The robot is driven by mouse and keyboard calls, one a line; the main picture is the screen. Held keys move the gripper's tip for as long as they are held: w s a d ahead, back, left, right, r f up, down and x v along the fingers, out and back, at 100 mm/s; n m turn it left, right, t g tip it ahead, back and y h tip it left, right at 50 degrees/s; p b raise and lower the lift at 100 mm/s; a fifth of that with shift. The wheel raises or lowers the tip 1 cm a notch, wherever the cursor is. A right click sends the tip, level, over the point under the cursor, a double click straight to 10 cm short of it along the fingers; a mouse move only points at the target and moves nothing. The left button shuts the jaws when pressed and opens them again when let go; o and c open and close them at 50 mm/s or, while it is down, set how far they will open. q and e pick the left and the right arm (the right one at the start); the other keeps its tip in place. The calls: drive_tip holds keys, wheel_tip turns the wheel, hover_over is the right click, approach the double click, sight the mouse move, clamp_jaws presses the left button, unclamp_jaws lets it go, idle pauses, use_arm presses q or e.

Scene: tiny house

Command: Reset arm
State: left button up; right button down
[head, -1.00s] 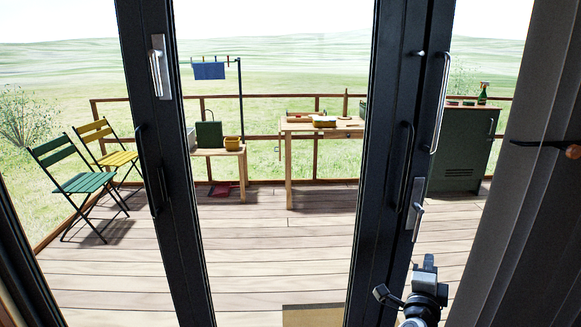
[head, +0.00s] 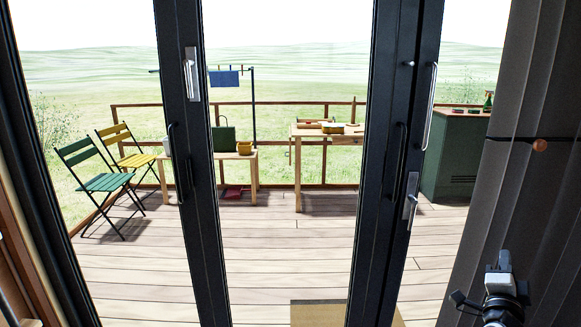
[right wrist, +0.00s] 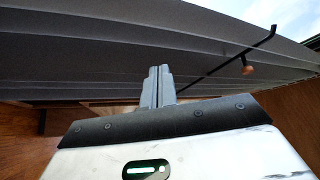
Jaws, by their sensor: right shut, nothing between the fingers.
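My right gripper (head: 503,262) is at the lower right of the head view, in front of the dark grey curtain (head: 485,190). In the right wrist view its two fingers (right wrist: 158,72) are together with nothing between them, and the curtain (right wrist: 100,50) spans the view behind them. I cannot tell whether the fingers touch the curtain. My left gripper is in neither view.
Dark-framed glass doors (head: 385,200) with handles stand ahead. Beyond them is a wooden deck (head: 270,260) with folding chairs (head: 105,183), a wooden table (head: 300,133), a low bench (head: 240,160) and a green cabinet (head: 455,160). A mat (head: 320,313) lies near the threshold.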

drive_tip(key=s+d+r+n+t+h, duration=0.1)
drive_tip(key=s+d+r+n, duration=0.15)
drive_tip(key=d+r, duration=0.55)
drive_tip(key=s+d+r+n+t+h, duration=0.1)
drive_tip(key=s+d+r+n, duration=0.15)
drive_tip(key=d+r, duration=0.55)
drive_tip(key=s+a+f+n+g+y, duration=0.25)
drive_tip(key=a+f+n+y, duration=0.5)
drive_tip(key=a+f, duration=0.5)
drive_tip(key=s+a+f+n+g+y, duration=0.25)
drive_tip(key=a+f+n+y, duration=0.35)
drive_tip(key=a+f+n, duration=0.6)
drive_tip(key=s+a+f+n+g+y, duration=0.1)
drive_tip(key=s+a+f+g, duration=0.2)
drive_tip(key=s+a+f, duration=0.55)
drive_tip(key=s+a+f+n+g+y, duration=0.15)
drive_tip(key=s+a+f, duration=0.35)
drive_tip(key=s, duration=0.6)
drive_tip(key=a+m, duration=0.4)
drive_tip(key=a, duration=0.6)
drive_tip(key=shift+w+r+m, duration=0.25)
drive_tip(key=shift+r+m, duration=0.15)
drive_tip(key=shift+r, duration=0.05)
